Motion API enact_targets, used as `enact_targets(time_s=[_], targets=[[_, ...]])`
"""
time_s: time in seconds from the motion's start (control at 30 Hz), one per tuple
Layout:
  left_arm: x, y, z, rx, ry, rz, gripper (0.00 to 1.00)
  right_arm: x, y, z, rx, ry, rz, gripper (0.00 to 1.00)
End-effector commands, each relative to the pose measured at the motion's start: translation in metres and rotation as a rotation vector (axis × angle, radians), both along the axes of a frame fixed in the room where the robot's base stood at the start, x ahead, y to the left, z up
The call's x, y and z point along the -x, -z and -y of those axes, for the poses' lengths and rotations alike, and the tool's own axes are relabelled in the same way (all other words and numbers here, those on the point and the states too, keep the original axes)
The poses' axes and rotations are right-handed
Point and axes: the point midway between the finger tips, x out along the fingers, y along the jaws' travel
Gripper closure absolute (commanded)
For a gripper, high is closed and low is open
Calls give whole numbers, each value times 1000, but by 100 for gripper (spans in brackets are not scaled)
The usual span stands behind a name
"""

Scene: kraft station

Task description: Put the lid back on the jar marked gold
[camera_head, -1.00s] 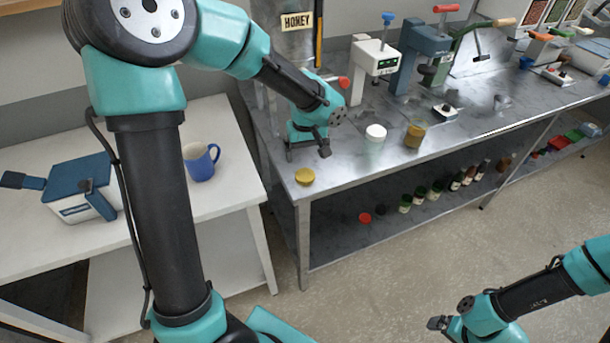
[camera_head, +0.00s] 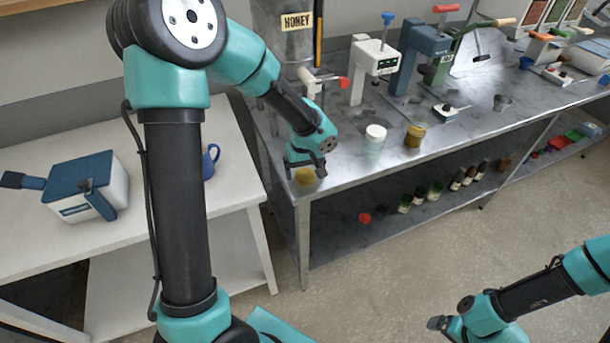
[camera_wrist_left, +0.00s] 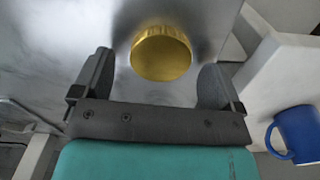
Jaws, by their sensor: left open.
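A round gold lid (camera_head: 306,174) lies near the front left corner of the steel counter. In the left wrist view the gold lid (camera_wrist_left: 161,53) shows between the open fingertips, a little beyond them. My left gripper (camera_head: 306,166) is open, pointing down just above the lid and partly hiding it. A jar with golden-brown contents (camera_head: 414,136) and a jar with a white top (camera_head: 375,136) stand on the counter to the right. I cannot read a marking on either. My right gripper (camera_head: 438,323) is at the lower right, away from the counter; its fingers are too small to judge.
Several presses, including a white one (camera_head: 372,57) and a blue one (camera_head: 423,55), stand behind the jars. A blue mug (camera_head: 211,161) and a white-and-blue box (camera_head: 86,186) are on the white table at left. Small bottles and a red disc (camera_head: 365,218) sit on the lower shelf.

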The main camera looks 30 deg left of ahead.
Motion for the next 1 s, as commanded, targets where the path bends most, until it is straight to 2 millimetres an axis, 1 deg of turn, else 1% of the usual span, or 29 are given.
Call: enact_targets(time_s=[0.03, 0.1, 0.57, 1.0], targets=[[0, 5, 0, 0, 0, -1, 8, 0, 0, 0, 0, 0, 0, 9], [0, 8, 0, 1, 1, 1, 8, 0, 0, 0, 0, 0, 0, 9], [0, 8, 0, 1, 0, 1, 8, 0, 0, 0, 0, 0, 0, 9], [0, 8, 0, 1, 0, 1, 50, 0, 0, 0, 0, 0, 0, 9]])
